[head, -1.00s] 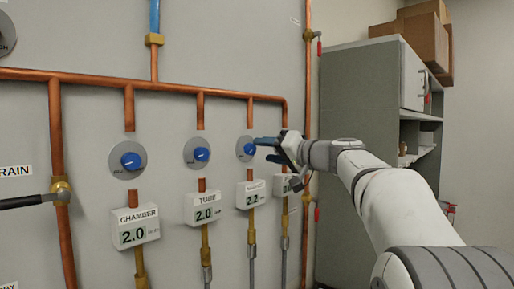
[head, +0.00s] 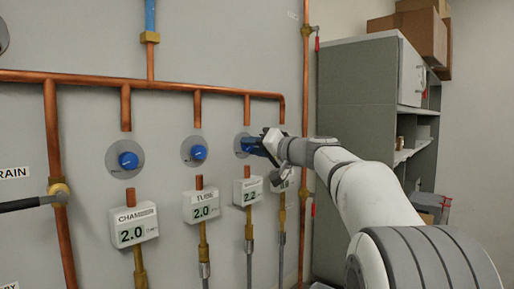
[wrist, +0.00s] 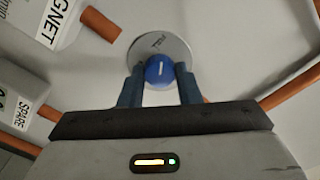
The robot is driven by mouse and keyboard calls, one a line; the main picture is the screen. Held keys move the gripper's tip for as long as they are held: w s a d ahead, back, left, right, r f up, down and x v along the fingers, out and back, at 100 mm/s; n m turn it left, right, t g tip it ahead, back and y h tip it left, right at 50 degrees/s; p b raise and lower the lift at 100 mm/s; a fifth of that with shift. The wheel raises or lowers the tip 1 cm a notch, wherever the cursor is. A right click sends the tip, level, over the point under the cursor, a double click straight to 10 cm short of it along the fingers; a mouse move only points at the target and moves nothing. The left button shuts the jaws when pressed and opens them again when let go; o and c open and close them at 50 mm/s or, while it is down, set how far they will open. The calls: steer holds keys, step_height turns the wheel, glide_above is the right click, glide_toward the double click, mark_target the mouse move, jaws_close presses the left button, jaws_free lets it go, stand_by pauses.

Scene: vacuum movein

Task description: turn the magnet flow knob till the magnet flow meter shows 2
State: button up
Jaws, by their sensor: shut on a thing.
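The magnet flow knob is a blue round knob (wrist: 159,72) with a white mark on a grey disc (wrist: 174,45), third from the left in the head view. My gripper (wrist: 160,78) has its two dark blue fingers on either side of the knob, shut on it. In the head view my gripper (head: 248,147) reaches the knob from the right and hides much of it. The magnet flow meter (head: 248,191), a white box below the knob, reads 2.2. Part of its MAGNET label (wrist: 54,18) shows in the wrist view, but its digits do not.
The tube knob (head: 199,152) and chamber knob (head: 128,160) stand to the left, with meters (head: 201,206) and (head: 132,226) both reading 2.0. The spare meter (head: 281,180) is partly hidden by my arm. Copper pipes (head: 180,86) run above. A grey cabinet (head: 355,110) stands right.

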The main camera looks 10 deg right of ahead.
steer(key=c, duration=0.3)
steer(key=m, duration=0.4)
steer(key=shift+m+b, duration=0.4)
steer(key=shift+c, duration=0.2)
steer(key=o, duration=1)
steer(key=shift+c, duration=0.2)
steer(key=b+v, duration=0.2)
steer(key=v, duration=0.5)
steer(key=shift+s+d, duration=0.25)
